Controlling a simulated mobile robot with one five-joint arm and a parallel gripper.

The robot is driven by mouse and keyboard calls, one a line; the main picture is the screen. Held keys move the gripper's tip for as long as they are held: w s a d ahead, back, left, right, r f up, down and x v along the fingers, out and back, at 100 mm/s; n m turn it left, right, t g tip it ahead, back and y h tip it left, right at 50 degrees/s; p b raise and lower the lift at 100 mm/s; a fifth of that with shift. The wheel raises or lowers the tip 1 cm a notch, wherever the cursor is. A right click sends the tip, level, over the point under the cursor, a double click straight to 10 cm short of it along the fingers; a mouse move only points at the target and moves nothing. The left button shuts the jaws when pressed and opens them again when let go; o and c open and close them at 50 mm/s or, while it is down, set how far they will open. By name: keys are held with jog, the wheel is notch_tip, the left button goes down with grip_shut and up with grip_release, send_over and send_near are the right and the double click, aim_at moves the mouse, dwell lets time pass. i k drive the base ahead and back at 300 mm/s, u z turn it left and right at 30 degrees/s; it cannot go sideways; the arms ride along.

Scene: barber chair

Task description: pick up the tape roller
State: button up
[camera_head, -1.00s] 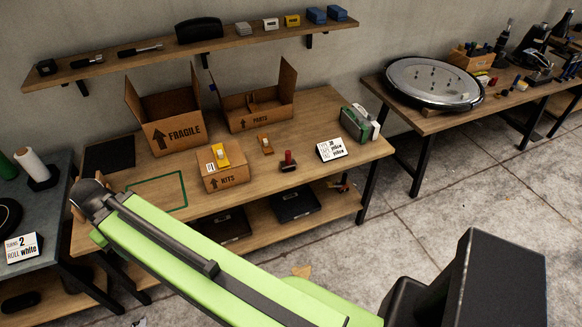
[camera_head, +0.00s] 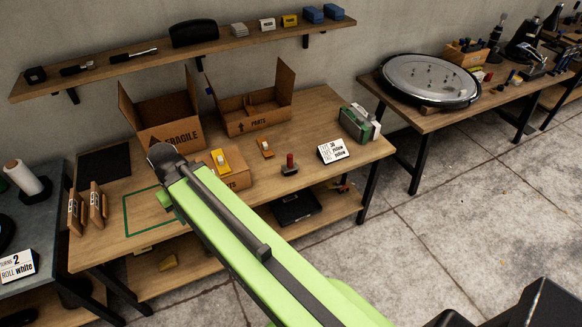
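I cannot tell for sure which thing is the tape roller. A yellow tool (camera_head: 220,161) lies on a small cardboard box (camera_head: 239,179) on the wooden workbench (camera_head: 290,128). A small orange-brown tool (camera_head: 265,148) lies right of it, and a red-handled tool (camera_head: 290,164) stands farther right. A green and grey device (camera_head: 357,122) stands near the bench's right end. My green arm reaches over the bench front, its dark joint just left of the small box and covering part of it. My gripper does not show.
Open cardboard boxes marked FRAGILE (camera_head: 165,133) and PARTS (camera_head: 255,123) stand behind. A white sign (camera_head: 333,150) stands at right. Two brown upright pieces (camera_head: 97,205) stand at the left end, beside a green outlined area (camera_head: 126,220). A shelf (camera_head: 110,64) hangs above.

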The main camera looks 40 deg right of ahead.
aim_at(291, 169)
jog(key=i, duration=0.95)
jog(key=u, duration=0.05)
